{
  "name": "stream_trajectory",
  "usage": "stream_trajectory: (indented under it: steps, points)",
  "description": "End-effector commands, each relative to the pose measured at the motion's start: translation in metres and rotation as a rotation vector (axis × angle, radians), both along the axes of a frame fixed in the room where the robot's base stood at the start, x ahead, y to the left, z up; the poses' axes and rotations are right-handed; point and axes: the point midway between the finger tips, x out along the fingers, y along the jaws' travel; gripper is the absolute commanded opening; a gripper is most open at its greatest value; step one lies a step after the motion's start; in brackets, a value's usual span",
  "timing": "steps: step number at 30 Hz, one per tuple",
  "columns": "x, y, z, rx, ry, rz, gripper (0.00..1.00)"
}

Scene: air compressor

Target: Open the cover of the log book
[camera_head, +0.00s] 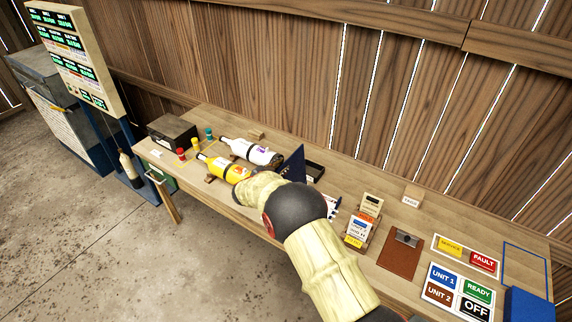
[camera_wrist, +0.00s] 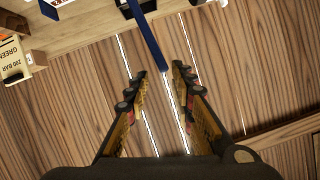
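A dark blue panel (camera_head: 295,166), which looks like the log book's cover, stands nearly upright on the bench just beyond my wrist in the head view. The book's lower part and pages are hidden by my arm. In the wrist view the blue cover shows nearly edge-on as a narrow strip (camera_wrist: 147,35). Its end lies between the fingertips of my gripper (camera_wrist: 159,72). The fingers are spread, with a gap on both sides of the strip; contact cannot be made out. The gripper itself is hidden behind my arm in the head view.
Right of my arm are a card holder (camera_head: 362,222), a brown clipboard (camera_head: 399,257) and sign plates (camera_head: 465,255). A plank wall (camera_head: 400,100) closes the back.

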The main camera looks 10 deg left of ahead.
Motion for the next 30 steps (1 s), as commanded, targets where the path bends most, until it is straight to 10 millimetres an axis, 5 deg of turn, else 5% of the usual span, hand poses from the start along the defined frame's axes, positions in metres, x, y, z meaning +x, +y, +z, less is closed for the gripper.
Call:
stream_trajectory:
  steps: [11,30]
  points:
    - [-0.047,0.011,0.018,-0.001,0.001,-0.001,0.24]
    - [-0.046,0.010,0.026,0.010,-0.002,0.009,0.24]
